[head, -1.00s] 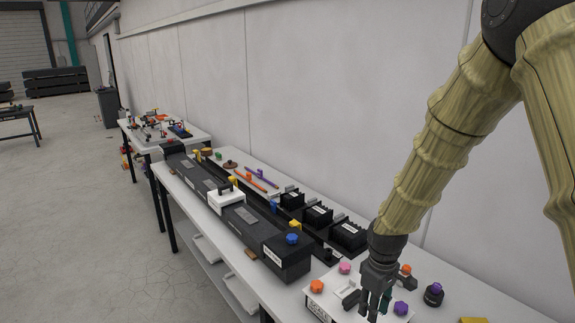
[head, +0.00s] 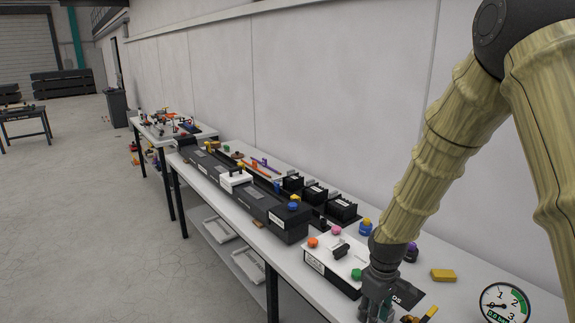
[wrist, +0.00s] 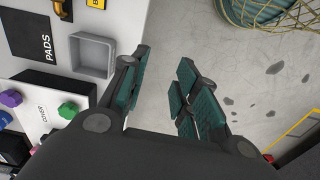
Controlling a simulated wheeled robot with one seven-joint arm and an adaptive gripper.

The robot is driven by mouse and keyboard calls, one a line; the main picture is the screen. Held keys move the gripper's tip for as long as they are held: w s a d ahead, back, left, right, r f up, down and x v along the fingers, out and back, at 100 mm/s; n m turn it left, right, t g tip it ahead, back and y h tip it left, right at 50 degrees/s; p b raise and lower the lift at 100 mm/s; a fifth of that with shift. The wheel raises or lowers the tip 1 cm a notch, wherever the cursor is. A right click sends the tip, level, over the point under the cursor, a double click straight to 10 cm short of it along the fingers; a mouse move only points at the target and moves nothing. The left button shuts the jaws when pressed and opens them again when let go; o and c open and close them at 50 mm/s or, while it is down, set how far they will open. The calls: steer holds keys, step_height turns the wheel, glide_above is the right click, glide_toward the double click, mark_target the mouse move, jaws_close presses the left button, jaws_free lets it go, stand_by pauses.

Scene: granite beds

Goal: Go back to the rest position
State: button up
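My gripper (head: 375,308) hangs fingers-down at the front of the white bench (head: 400,310), just right of the white box with coloured knobs (head: 322,262). In the wrist view my gripper (wrist: 163,75) has its teal-padded fingers apart, with only grey floor seen between them. Nothing is held. The fingertips are partly cut off at the bottom of the head view. My arm slopes down from the upper right.
A black rail unit (head: 285,222) and several black blocks (head: 342,208) lie along the bench. A gauge (head: 503,303) and a yellow block (head: 443,275) are to the right. The wrist view shows a grey tray (wrist: 92,53) and a wire basket (wrist: 270,20).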

steer(key=s+f+m+b, duration=0.1)
steer(key=s+f+b, duration=0.1)
steer(key=s+f, duration=0.6)
steer(key=s+f+m+b, duration=0.15)
steer(key=s+f, duration=0.25)
steer(key=f, duration=0.7)
steer(key=s+f+m+b, duration=0.2)
steer(key=s+f, duration=0.6)
steer(key=s, duration=0.5)
steer(key=s+f+m+b, duration=0.2)
steer(key=s+f, duration=0.6)
steer(key=s, duration=0.6)
steer(key=shift+d+f+m, duration=0.3)
steer(key=shift+m, duration=0.45)
